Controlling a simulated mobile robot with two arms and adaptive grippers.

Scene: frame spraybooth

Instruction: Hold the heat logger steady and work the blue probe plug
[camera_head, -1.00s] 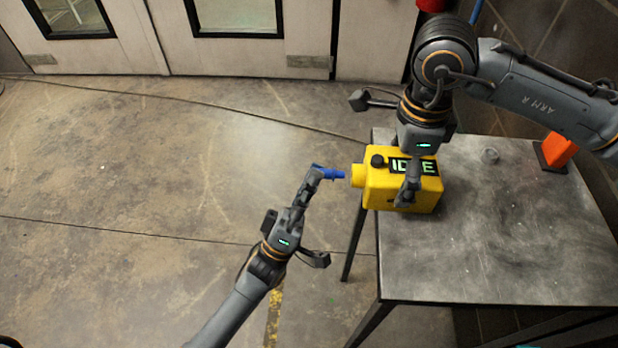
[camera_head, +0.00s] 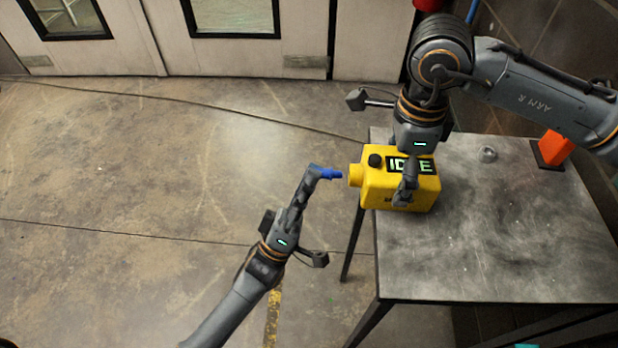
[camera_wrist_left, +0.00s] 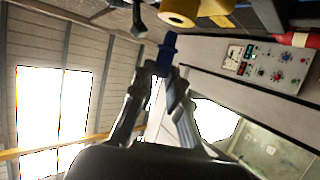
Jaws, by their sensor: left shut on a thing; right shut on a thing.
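The heat logger is a yellow box (camera_head: 375,192) at the left edge of the metal table, with a dark display reading "IDLE", partly covered, and a black knob on top. A yellow round socket sticks out from its left side. My right gripper (camera_head: 402,197) is shut on the logger from above. The blue probe plug (camera_head: 328,173) is held in my left gripper (camera_head: 316,174), just left of the socket with a small gap. In the left wrist view the blue plug (camera_wrist_left: 169,45) stands between the shut fingers, and the yellow socket (camera_wrist_left: 180,14) is beyond it.
The metal table (camera_head: 480,250) is mostly bare in front and to the right. A small round metal piece (camera_head: 487,154) and an orange block on a dark base (camera_head: 556,150) are at its back. Open floor lies left of the table.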

